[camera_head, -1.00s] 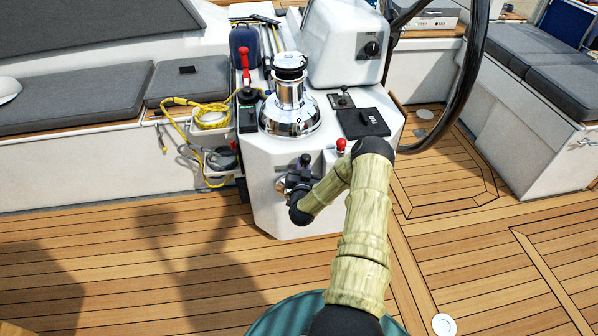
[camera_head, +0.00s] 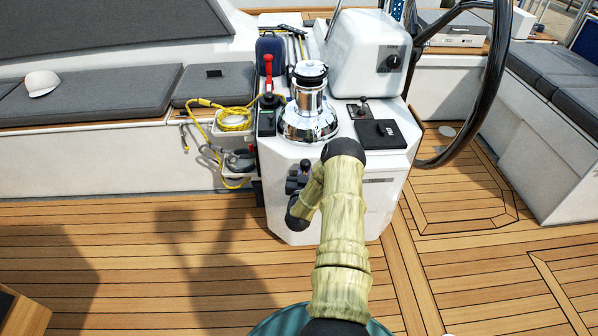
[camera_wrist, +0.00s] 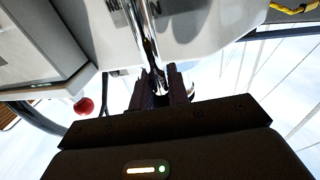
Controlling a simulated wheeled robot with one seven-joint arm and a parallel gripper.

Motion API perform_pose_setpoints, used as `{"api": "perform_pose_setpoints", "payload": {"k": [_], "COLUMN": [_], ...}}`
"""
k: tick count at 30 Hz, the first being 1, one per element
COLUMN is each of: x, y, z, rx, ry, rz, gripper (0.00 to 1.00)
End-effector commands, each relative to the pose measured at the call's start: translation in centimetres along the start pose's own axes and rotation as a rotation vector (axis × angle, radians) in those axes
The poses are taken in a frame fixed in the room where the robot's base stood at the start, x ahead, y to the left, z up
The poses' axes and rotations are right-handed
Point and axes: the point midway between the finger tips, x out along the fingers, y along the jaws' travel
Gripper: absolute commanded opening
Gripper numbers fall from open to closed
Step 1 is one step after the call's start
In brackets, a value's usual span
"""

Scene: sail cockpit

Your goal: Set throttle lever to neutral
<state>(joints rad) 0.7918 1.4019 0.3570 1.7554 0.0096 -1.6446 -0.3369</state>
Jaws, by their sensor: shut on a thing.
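The throttle lever (camera_wrist: 149,42) shows in the wrist view as a shiny chrome shaft running down from the top. My gripper (camera_wrist: 158,86) is shut on it, with the dark fingers on either side of the shaft near its lower end. In the head view my gripper (camera_head: 298,180) is a small dark shape low on the front of the white pedestal (camera_head: 285,222). There, my own arm and wrist hide the lever, so its angle cannot be told.
A red ball knob (camera_wrist: 83,106) lies left of my fingers in the wrist view. The steering wheel (camera_head: 492,75) stands right. The teak deck (camera_head: 130,260) is open at left.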

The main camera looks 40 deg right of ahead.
Motion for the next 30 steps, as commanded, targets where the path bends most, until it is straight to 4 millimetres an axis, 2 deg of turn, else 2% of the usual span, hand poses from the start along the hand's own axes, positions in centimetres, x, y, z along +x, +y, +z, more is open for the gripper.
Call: {"api": "perform_pose_setpoints", "payload": {"k": [1, 10, 11, 14, 24, 30], "x": [0.5, 0.5, 0.5, 0.5, 0.0, -2.1], "y": [0.2, 0.2, 0.2, 0.2, 0.1, 0.0], "z": [-1.0, -1.1, -1.1, -1.0, -0.5, -0.5], "rx": [-0.004, -0.007, -0.007, -0.007, -0.008, -0.009], "ry": [0.027, 0.028, 0.028, 0.025, 0.014, 0.009], "rz": [0.007, 0.007, 0.007, 0.006, 0.005, 0.003], "gripper": [0.00, 0.00, 0.23, 0.41, 0.41, 0.41]}}
